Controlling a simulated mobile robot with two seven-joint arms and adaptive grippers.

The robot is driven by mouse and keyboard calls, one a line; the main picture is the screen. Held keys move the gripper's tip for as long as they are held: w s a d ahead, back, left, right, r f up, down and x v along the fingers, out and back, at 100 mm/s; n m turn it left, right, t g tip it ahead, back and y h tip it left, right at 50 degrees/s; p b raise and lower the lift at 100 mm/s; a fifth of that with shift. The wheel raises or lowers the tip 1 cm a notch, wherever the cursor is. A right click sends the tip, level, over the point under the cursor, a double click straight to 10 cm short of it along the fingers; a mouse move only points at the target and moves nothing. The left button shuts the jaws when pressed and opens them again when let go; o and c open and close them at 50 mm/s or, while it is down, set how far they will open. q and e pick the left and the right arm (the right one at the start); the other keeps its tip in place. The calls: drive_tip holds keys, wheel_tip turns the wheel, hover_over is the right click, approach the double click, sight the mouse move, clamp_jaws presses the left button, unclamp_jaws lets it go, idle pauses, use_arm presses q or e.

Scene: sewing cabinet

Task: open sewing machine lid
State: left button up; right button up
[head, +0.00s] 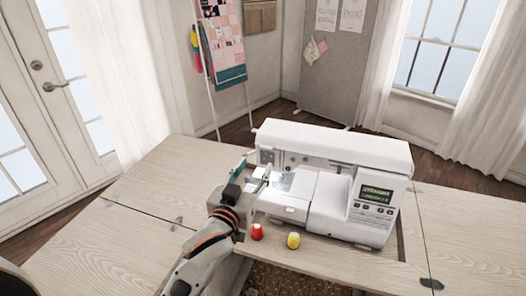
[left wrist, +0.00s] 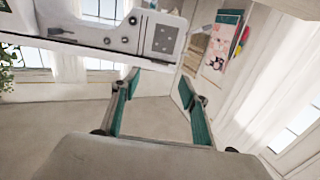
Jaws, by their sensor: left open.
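The white sewing machine (head: 385,215) stands in the cabinet top. Its long white top lid (head: 335,140) lies flat along the machine and looks shut. My left gripper (head: 253,172) is at the left end of the machine, low beside its head, open with nothing seen between the fingers. In the left wrist view my left gripper (left wrist: 160,86) shows two teal-padded fingers spread apart. The sewing machine (left wrist: 125,28) shows above and left of them there. I cannot tell whether a finger touches the machine. My right gripper is in neither view.
A red thread spool (head: 257,232) and a yellow spool (head: 293,240) stand at the front edge, close to my left arm. The wooden cabinet top (head: 130,215) is clear at the left, and the right leaf (head: 470,235) is bare.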

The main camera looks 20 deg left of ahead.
sight(265, 148)
use_arm(q)
drive_tip(key=w, duration=0.8)
drive_tip(key=shift+d+r, duration=0.15)
drive_tip(key=shift+r, duration=0.05)
drive_tip(key=shift+w, duration=0.1)
clamp_jaws()
